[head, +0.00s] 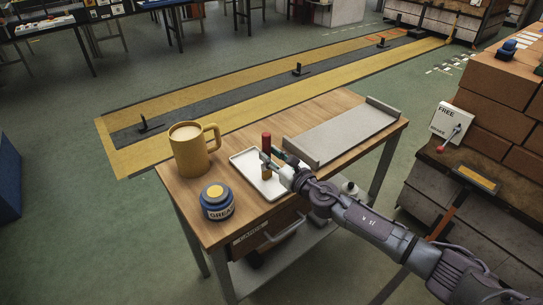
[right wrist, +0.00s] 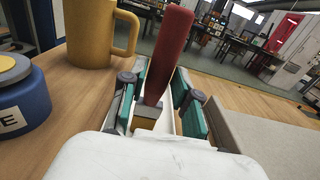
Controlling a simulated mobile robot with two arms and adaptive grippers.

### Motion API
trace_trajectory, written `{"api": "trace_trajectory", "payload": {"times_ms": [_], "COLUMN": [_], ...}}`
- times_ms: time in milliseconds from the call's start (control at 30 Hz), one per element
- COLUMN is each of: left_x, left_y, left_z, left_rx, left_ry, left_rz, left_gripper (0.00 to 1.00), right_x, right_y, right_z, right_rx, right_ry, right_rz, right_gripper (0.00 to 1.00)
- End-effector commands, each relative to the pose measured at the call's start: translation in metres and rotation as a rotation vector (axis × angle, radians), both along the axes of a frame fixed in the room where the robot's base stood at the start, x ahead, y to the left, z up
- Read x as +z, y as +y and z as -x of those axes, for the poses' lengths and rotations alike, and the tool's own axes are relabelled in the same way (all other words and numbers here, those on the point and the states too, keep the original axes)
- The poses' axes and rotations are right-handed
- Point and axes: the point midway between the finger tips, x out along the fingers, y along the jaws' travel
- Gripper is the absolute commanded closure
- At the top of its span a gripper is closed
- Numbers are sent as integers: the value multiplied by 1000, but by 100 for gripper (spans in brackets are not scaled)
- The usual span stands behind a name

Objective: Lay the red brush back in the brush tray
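The red brush (head: 266,140) stands nearly upright at the white shallow tray (head: 241,160) on the wooden table, its red handle up and tan lower part down. It also shows in the right wrist view (right wrist: 171,50), leaning slightly right. My right gripper (head: 272,163) is low over the white tray. Its teal-padded fingers (right wrist: 160,103) are spread on either side of the brush's lower part, with gaps visible. The brush's lowest end is partly hidden. My left gripper is not in view.
A yellow mug (head: 189,152) and a blue grease jar (head: 217,203) stand left of the white tray. A grey long tray (head: 345,130) with raised ends lies to its right. Bare wood shows around the jar. A brick stack (head: 490,75) rises at the right.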

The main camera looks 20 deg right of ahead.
Motion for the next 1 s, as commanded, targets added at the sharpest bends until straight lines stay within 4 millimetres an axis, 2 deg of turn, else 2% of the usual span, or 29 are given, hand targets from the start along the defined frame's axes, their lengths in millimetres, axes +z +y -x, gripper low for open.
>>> {"api": "trace_trajectory", "payload": {"times_ms": [33,67,333,467,533,800,1000], "left_x": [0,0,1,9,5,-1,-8], "left_y": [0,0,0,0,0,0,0], "left_z": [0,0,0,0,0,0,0], "left_rx": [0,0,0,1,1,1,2], "left_ry": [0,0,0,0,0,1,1], "left_rz": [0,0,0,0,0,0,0], "left_gripper": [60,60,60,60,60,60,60], "right_x": [0,0,1,9,4,2,3], "right_y": [0,0,0,0,-4,-24,-36], "right_z": [0,0,0,0,10,65,98], "right_rx": [0,0,0,0,0,1,0], "right_ry": [0,0,0,0,2,5,2], "right_rz": [0,0,0,0,2,2,2], "right_gripper": [56,51,51,51,51,51,51]}}
